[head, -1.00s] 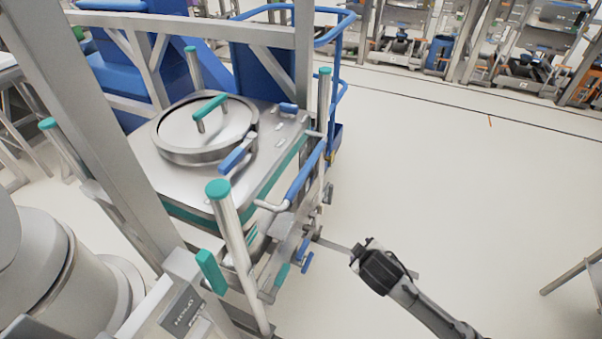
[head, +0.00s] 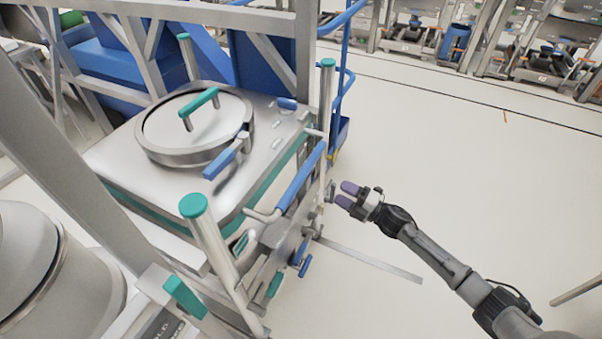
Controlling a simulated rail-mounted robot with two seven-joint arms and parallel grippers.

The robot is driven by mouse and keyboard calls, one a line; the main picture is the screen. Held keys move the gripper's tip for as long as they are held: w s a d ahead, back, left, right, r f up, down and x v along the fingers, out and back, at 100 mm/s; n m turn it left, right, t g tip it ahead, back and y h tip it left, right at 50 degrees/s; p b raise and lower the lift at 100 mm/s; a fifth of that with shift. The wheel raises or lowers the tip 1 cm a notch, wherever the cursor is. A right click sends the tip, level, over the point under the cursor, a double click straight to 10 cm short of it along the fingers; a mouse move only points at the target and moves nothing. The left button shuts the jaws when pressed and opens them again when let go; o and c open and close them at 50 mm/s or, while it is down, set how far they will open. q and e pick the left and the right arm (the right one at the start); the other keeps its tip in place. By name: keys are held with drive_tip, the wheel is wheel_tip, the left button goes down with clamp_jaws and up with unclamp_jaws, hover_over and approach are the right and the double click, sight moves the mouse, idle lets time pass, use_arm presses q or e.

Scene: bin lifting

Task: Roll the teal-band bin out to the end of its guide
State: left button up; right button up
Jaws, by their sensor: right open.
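The teal-band bin (head: 100,168) is a steel box with a teal stripe around its upper side. A round lid (head: 170,125) with a teal handle sits on its top. A blue push bar (head: 300,180) runs along the bin's right side between teal-capped posts. My right gripper (head: 344,194) has purple fingertips and is open and empty. It is just right of the blue bar, apart from it as far as I can tell. My left gripper is not in view.
A metal guide strip (head: 375,262) lies on the floor to the right of the bin. A grey frame post (head: 85,190) stands in the left foreground. Blue equipment (head: 262,70) stands behind the bin. The pale floor on the right is mostly clear.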

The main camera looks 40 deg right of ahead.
sight(302, 175)
drive_tip(key=shift+n+y, duration=0.8)
drive_tip(key=shift+n, duration=0.1)
drive_tip(key=x, duration=0.9)
drive_tip(key=a+b+x, duration=0.1)
drive_tip(key=x, duration=0.4)
drive_tip(key=shift+s+a+r, duration=0.1)
drive_tip(key=shift+s+r, duration=0.2)
drive_tip(key=shift+s, duration=0.05)
clamp_jaws()
